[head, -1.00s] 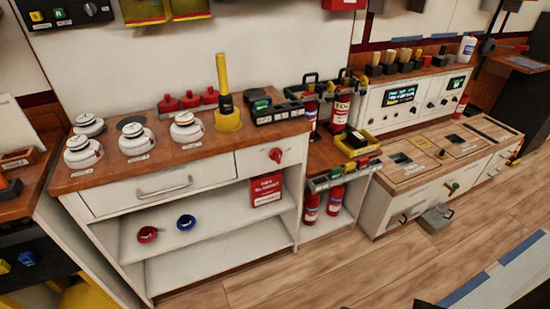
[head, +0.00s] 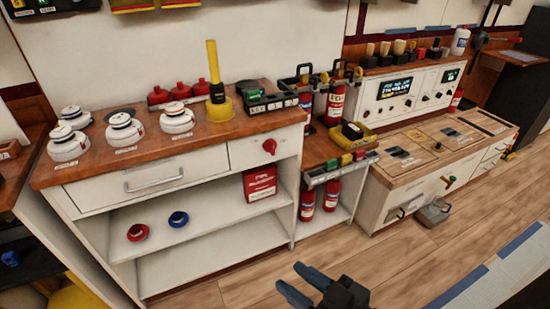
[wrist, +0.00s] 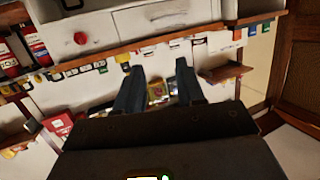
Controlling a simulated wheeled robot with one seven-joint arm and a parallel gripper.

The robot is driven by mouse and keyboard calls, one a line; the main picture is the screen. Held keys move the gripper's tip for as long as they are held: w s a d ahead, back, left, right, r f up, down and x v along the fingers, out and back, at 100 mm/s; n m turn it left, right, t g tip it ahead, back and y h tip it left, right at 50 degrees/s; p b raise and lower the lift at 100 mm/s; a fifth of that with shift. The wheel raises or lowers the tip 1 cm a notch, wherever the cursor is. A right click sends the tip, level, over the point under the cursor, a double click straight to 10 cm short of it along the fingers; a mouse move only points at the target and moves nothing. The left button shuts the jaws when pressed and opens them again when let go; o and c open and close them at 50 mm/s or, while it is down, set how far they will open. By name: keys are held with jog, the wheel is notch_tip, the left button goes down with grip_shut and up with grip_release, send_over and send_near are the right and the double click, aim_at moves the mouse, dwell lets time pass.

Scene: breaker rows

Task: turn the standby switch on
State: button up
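I cannot read any label that says standby, so I cannot tell which control is the standby switch. In the head view, a red knob (head: 269,146) is on the front of the white counter unit. A row of coloured switches (head: 342,165) runs along the edge of the lower shelf to its right. A black box with a green part (head: 262,96) stands on the counter. My gripper (head: 290,278) is at the bottom, above the floor and apart from all of these. In the wrist view my gripper (wrist: 158,72) shows two fingers spread, with nothing between them.
White round detectors (head: 122,132) and a yellow cone-like post (head: 216,80) stand on the wooden counter (head: 205,130). Fire extinguishers (head: 307,203) stand on the lower shelves. A white console (head: 405,92) is at the right. The wooden floor (head: 420,265) in front is mostly clear.

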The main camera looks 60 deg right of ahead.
jog(key=w+d+f+m+h+b, duration=0.2)
jog(key=w+d+f+h+b, duration=0.1)
jog(key=w+d+f, duration=0.45)
jog(key=m+h+b, duration=0.2)
jog(key=h+b, duration=0.2)
jog(key=b, duration=0.3)
send_near(274, 148)
jog(key=w, duration=0.1)
jog(key=p+x, duration=0.1)
jog(key=x, duration=0.7)
jog(key=shift+s+d+p, duration=0.15)
jog(key=shift+d+p, duration=0.1)
jog(key=shift+p, duration=0.15)
jog(key=shift+c, duration=0.4)
grip_shut()
